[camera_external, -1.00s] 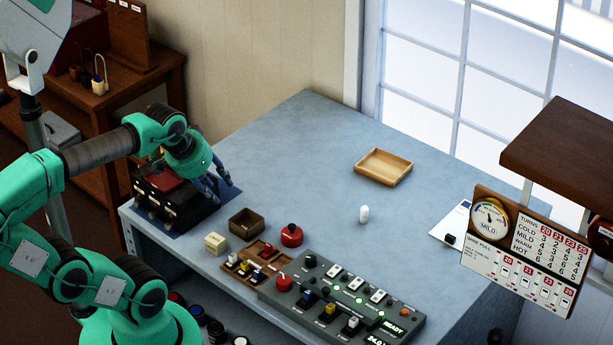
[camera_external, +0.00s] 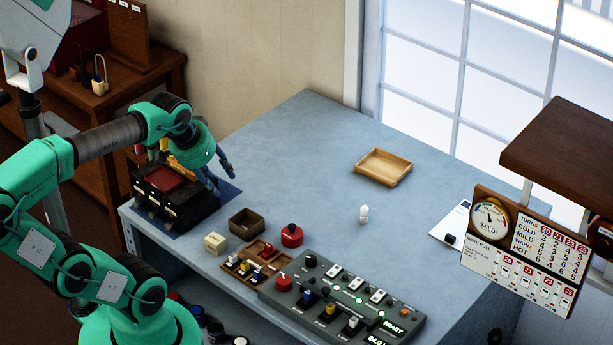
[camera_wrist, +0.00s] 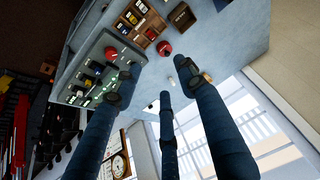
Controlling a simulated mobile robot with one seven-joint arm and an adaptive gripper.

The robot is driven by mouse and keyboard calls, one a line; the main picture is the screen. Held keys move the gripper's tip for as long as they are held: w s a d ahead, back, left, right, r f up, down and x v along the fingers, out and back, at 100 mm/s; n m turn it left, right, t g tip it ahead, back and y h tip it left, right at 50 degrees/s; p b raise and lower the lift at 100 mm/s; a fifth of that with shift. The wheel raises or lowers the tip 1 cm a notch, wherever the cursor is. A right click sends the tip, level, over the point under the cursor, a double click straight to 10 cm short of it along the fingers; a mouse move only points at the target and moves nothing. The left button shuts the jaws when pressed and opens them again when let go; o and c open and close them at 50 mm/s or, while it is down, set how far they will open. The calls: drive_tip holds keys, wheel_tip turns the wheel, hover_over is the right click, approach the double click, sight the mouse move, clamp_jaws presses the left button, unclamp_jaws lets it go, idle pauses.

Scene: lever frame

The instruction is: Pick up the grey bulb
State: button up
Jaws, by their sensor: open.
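A small pale, bulb-like thing (camera_external: 364,214) stands on the blue-grey table (camera_external: 310,130), right of the middle. It is the only thing I see that looks like the grey bulb; its exact colour is hard to tell. My gripper (camera_external: 222,172) is above the table's left end, beside the black case with the red top (camera_external: 166,182), well left of the pale thing. In the wrist view my gripper (camera_wrist: 162,85) has its three dark blue fingers spread, with nothing between them. A small pale spot (camera_wrist: 171,81) between the fingertips may be the same thing, far beyond them.
A control panel (camera_external: 322,309) with switches stands at the table's front, with a red knob piece (camera_external: 291,235), a small dark box (camera_external: 246,222) and a sorting tray (camera_external: 235,266) nearby. A wooden tray (camera_external: 402,174) lies at the back. A gauge board (camera_external: 491,258) hangs right. The middle is clear.

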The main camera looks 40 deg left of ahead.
drive_tip(key=w+a+r+m+g+p, duration=0.1)
drive_tip(key=w+a+r+g+p, duration=0.15)
drive_tip(key=w+a+p, duration=0.75)
drive_tip(key=w+a+f+m+g, duration=0.1)
drive_tip(key=w+a+f, duration=0.2)
drive_tip(key=a, duration=0.7)
drive_tip(key=w+a+f+g, duration=0.1)
drive_tip(key=w+a+f, duration=0.3)
drive_tip(key=a, duration=0.6)
drive_tip(key=shift+w+f+m+g, duration=0.2)
drive_tip(key=shift+f+m+g, duration=0.15)
drive_tip(key=shift+m, duration=0.05)
drive_tip(key=shift+d+f, duration=0.1)
drive_tip(key=shift+f, duration=4.2)
drive_tip(key=shift+f, duration=0.1)
drive_tip(key=shift+f, duration=2.5)
